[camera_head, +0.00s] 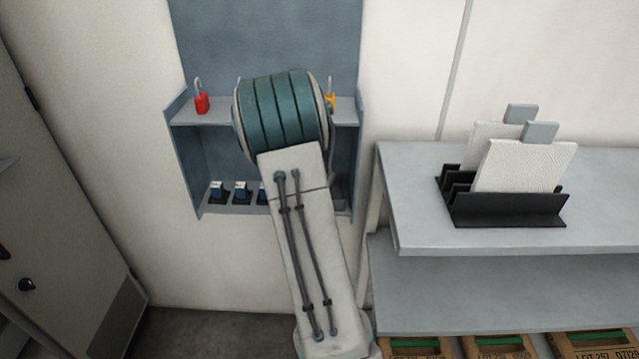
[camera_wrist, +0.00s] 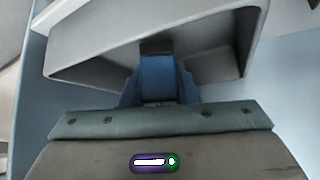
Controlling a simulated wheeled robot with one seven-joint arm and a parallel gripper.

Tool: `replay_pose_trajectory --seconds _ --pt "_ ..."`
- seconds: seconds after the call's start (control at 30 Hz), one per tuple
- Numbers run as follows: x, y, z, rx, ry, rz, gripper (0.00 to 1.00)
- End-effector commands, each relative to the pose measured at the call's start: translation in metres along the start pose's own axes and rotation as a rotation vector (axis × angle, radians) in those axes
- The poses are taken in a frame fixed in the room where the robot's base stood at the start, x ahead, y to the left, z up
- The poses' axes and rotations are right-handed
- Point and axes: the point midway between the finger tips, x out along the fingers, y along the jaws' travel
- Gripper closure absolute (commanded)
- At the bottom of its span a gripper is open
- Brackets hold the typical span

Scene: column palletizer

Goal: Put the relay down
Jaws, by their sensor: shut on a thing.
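My gripper (camera_wrist: 160,98) shows in the wrist view, shut on a blue block that I take to be the relay (camera_wrist: 157,74). A dark piece sits at the block's far end, in front of a pale grey hollow form with a raised rim (camera_wrist: 90,55). I cannot tell whether the block touches it. In the head view my arm hides the gripper and the held relay. Several blue relays with pale tops (camera_head: 241,190) stand in black bases on the lower shelf (camera_head: 225,209) of the blue wall cabinet, left of my arm.
The cabinet's upper shelf (camera_head: 182,117) holds a red padlock (camera_head: 201,103) and a yellow one (camera_head: 331,101). At right, a grey bench (camera_head: 410,200) carries a black rack (camera_head: 510,210) with white panels. Cardboard boxes (camera_head: 500,346) lie below. A door stands at left.

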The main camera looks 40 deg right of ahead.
Motion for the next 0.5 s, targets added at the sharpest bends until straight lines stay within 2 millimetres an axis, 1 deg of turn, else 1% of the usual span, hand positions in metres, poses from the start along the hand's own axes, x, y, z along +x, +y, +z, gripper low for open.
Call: replay_pose_trajectory --seconds 0.03,0.07,0.1,0.37,0.5 --pt "-0.0005 0.0000 -0.0005 0.000 0.000 0.000 0.65" --pt "-0.0005 0.0000 -0.0005 0.000 0.000 0.000 0.56" --pt "-0.0005 0.0000 -0.0005 0.000 0.000 0.000 0.51" --pt "-0.0008 0.0000 -0.0007 -0.001 0.000 0.000 0.51" --pt "-0.0044 0.0000 -0.0039 -0.002 0.000 0.000 0.51"
